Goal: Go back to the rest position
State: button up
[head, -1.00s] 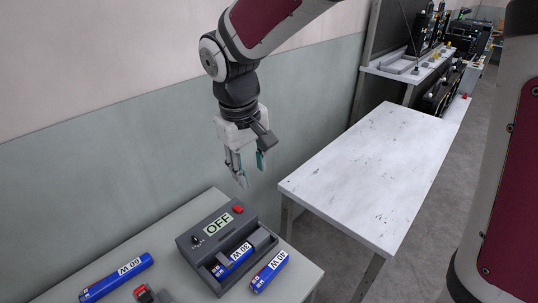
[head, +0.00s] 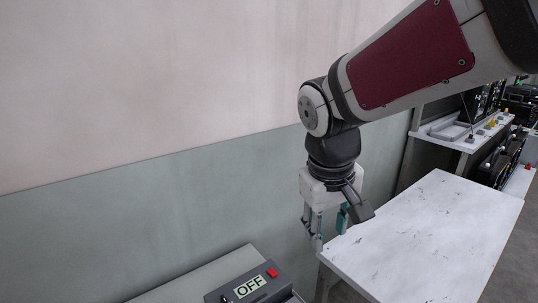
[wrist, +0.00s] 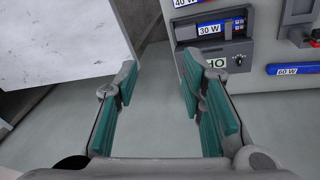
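My gripper (head: 328,228) hangs from the arm, fingers down, in the gap between the grey table and the white table in the head view. In the wrist view its two teal-padded fingers (wrist: 160,108) stand wide apart with nothing between them, only floor behind. The gripper is open and empty, and touches nothing that I can see.
A grey device (head: 250,287) reading OFF stands on the grey table (head: 190,282). In the wrist view the device (wrist: 222,55) holds a blue 30 W battery (wrist: 212,28); a blue 60 W battery (wrist: 294,69) lies beside it. The white table (head: 430,235) is bare.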

jog(key=s+d+r+m+t, duration=0.1)
jog(key=s+d+m, duration=0.1)
jog(key=s, duration=0.5)
jog(key=s+d+r+m+t+y, duration=0.1)
jog(key=s+d+r, duration=0.1)
jog(key=s+d, duration=0.3)
jog(key=s, duration=0.2)
jog(key=shift+s+d+r+m+t, duration=0.15)
jog(key=shift+s+r+m+t, duration=0.15)
jog(key=shift+s+m, duration=0.1)
dwell(0.5)
